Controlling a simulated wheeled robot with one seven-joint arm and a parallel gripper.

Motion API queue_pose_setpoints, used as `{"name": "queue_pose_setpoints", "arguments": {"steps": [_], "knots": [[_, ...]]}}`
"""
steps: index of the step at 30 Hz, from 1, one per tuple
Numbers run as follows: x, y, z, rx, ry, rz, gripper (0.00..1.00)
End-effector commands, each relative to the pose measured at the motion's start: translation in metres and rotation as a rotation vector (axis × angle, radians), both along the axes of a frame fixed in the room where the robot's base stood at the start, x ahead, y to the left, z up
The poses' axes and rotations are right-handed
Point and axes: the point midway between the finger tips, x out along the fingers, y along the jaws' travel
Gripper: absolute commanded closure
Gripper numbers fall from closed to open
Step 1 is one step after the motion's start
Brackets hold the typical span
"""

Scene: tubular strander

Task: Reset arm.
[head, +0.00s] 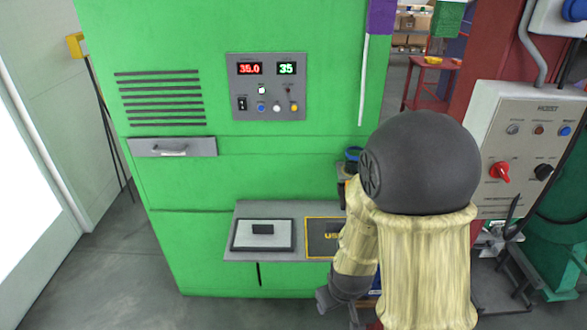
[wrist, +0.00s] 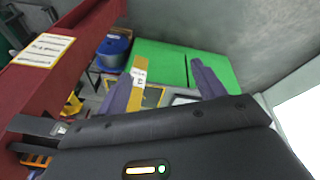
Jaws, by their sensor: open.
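My gripper (wrist: 166,66) is open in the wrist view. Its two dark fingers stand apart and I see nothing held between them. Beyond them lie the green machine top and part of a yellow-edged panel. In the head view my arm, with a dark round joint and pale ribbed sleeves, covers the right middle and hangs down in front of the shelf. A dark end part of my arm shows low beside the shelf; the fingers cannot be made out there.
A green cabinet (head: 270,170) carries a control panel (head: 266,87) reading 35.0 and 35. Its shelf (head: 300,225) holds a grey tray (head: 264,246) and a yellow-edged dark mat (head: 318,250). A hoist box (head: 520,130) stands at right. Open floor (head: 105,270) lies at left.

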Motion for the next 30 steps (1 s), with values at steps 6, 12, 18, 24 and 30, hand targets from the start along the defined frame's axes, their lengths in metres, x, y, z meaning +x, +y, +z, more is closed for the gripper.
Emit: {"name": "queue_pose_setpoints", "arguments": {"steps": [6,12,18,24,30], "knots": [[-0.019,-0.024,0.058,0.104,0.028,-0.223,0.31],[-0.041,-0.044,0.09,0.121,0.05,-0.376,0.31],[-0.046,-0.048,0.094,0.119,0.059,-0.406,0.31],[-0.045,-0.047,0.094,0.119,0.058,-0.404,0.31],[-0.045,-0.047,0.094,0.119,0.058,-0.404,0.31]]}}
